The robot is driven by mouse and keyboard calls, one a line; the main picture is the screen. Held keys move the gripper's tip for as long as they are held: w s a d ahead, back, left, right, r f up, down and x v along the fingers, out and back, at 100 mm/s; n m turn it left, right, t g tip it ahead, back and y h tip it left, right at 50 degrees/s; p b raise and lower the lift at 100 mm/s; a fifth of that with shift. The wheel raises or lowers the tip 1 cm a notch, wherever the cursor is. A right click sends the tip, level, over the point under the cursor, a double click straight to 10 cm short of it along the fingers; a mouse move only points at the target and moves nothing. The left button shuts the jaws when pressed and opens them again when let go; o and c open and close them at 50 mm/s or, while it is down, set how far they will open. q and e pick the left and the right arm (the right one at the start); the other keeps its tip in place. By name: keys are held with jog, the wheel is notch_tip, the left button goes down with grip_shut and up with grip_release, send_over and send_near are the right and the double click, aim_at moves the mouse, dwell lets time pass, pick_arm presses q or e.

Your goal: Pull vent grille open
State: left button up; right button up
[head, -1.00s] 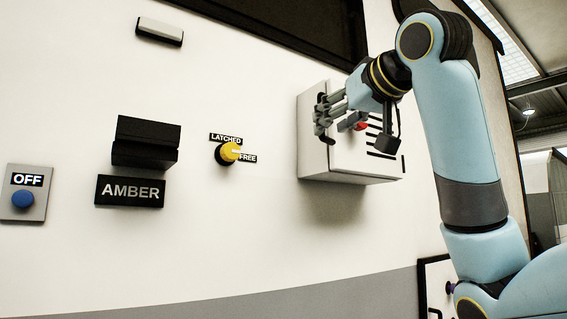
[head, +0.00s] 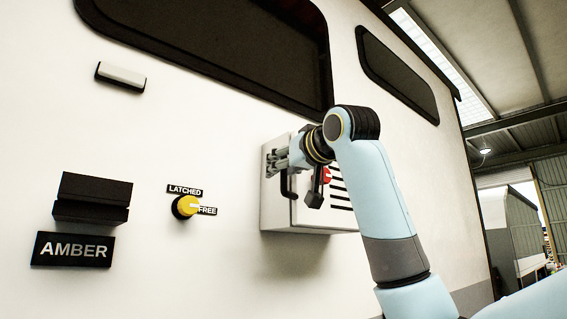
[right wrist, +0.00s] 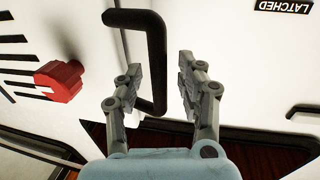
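The vent grille is a white box-like cover (head: 310,215) with black slots, standing out from the white wall. It has a black bar handle (head: 288,186) on its left side and a red knob (head: 326,175). My right gripper (head: 276,163) is at the handle, partly covering the grille's upper left. In the right wrist view, my right gripper (right wrist: 153,80) is open, with the handle (right wrist: 155,60) between its fingers in the picture. Gaps show on both sides, so the fingers are not closed on it. The red knob (right wrist: 60,82) shows at left there. My left gripper is not in view.
A yellow knob (head: 186,206) points to the FREE label (head: 207,211), below a LATCHED label (head: 185,190). Left of it are a black block (head: 92,198) and an AMBER sign (head: 73,250). Dark windows (head: 230,40) are above. The wall between knob and grille is clear.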

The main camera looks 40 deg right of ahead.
grip_shut()
dwell(0.6)
